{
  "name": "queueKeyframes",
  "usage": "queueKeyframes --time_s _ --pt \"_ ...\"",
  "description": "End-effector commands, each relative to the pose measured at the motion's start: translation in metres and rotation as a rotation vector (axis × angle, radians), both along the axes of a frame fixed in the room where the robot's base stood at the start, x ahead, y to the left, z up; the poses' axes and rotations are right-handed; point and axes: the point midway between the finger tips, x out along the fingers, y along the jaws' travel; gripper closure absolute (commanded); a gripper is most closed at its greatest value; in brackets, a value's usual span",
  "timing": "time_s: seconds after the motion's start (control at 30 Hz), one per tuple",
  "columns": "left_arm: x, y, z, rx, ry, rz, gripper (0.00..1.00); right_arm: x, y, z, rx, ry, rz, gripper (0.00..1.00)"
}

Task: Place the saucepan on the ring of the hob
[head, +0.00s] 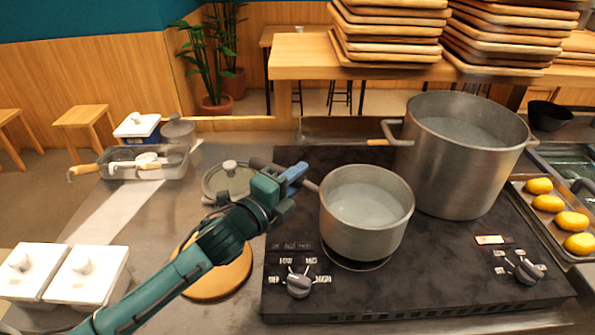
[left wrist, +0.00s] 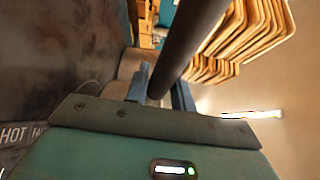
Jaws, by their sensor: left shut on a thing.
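The steel saucepan (head: 352,232) holds a pale liquid and looks upright over the front left part of the black hob (head: 440,285). Its handle points left. My left gripper (head: 292,176) is shut on the saucepan's handle. In the left wrist view the dark handle (left wrist: 188,45) runs between the fingers of the left gripper (left wrist: 160,88). The front edge of the ring (head: 357,266) shows just below the saucepan; the rest is hidden under it. I cannot tell whether the saucepan's base touches the ring. My right gripper is not in view.
A large steel pot (head: 458,165) stands close behind and right of the saucepan. A lidded pot (head: 228,180) and a round wooden board (head: 215,278) lie left of the hob. A tray of yellow items (head: 555,215) is at the right. Knobs (head: 299,284) line the hob's front.

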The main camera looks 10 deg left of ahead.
Motion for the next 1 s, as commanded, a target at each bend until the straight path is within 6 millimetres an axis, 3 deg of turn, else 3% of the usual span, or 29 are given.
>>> queueKeyframes --time_s 0.3,0.77,0.8,1.0 --pt "0.000 -0.001 -0.028 -0.012 -0.007 -0.003 1.00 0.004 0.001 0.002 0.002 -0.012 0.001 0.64" --pt "0.000 -0.001 -0.034 -0.011 -0.008 -0.003 1.00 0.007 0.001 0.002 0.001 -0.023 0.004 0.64" --pt "0.000 0.000 -0.039 0.002 0.002 0.001 0.72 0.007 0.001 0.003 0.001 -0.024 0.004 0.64" --pt "0.000 0.000 -0.039 0.002 0.002 0.001 0.56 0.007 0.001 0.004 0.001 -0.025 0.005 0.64"
